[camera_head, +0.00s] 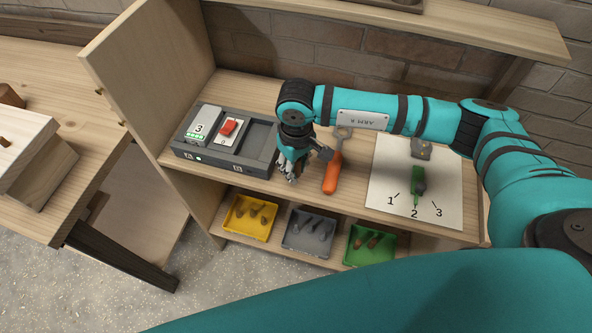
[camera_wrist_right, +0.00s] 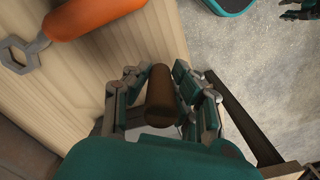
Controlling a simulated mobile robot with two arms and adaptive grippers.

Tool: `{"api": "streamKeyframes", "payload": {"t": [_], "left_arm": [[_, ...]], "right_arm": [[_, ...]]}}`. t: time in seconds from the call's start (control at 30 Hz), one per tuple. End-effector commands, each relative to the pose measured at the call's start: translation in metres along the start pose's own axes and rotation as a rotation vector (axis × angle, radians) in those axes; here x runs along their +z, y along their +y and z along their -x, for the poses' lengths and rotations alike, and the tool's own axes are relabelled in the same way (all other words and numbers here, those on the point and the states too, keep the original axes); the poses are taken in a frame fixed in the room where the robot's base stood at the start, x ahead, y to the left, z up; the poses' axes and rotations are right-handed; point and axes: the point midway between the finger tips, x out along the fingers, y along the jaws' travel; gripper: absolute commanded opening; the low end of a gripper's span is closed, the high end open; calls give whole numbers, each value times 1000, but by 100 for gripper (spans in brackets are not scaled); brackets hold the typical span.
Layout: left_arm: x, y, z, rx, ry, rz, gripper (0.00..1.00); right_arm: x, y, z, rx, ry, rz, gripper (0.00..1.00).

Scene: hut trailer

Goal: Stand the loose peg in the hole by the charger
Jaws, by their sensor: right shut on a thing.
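My right gripper (camera_head: 291,165) is at the front right corner of the grey charger (camera_head: 262,135), over the shelf's front edge. In the right wrist view its fingers (camera_wrist_right: 160,88) are shut on a dark brown peg (camera_wrist_right: 159,97). The fingers hide the peg in the head view. The charger holds a unit marked 3 and one with a red switch; its right bay is empty. I cannot make out the hole by the charger. Part of what looks like my left gripper (camera_wrist_right: 300,12) shows at the wrist view's top right corner, too cropped to judge.
An orange-handled wrench (camera_head: 332,174) lies right of the gripper. A white sheet (camera_head: 440,185) numbered 1 to 3 bears a green tool (camera_head: 418,180). Yellow (camera_head: 232,229), grey (camera_head: 290,241) and green (camera_head: 355,257) trays stand on the lower shelf. A wooden side panel rises at left.

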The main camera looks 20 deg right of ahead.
Motion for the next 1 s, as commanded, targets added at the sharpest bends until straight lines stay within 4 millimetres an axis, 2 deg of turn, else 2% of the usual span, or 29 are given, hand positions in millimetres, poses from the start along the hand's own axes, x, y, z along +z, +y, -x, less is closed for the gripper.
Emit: {"api": "streamKeyframes", "payload": {"t": [0.13,0.3,0.67,0.7,0.8,0.87,1.0], "left_arm": [[-2,0,14,0,2,0,40],[-5,-1,19,-1,6,0,40],[-8,-1,13,-1,12,0,40],[-8,-1,13,-1,12,0,40],[-9,-1,14,-1,12,1,40],[-9,-1,14,-1,12,1,40],[-9,-1,14,-1,12,0,40]], "right_arm": [[1,0,-16,-1,-6,-2,5],[0,0,-33,-1,-1,-1,5],[0,0,-38,0,0,0,5],[0,0,-38,0,0,0,24],[0,0,-37,0,0,-1,37],[0,0,-37,0,0,-1,45],[0,0,-37,0,0,-1,46]]}}
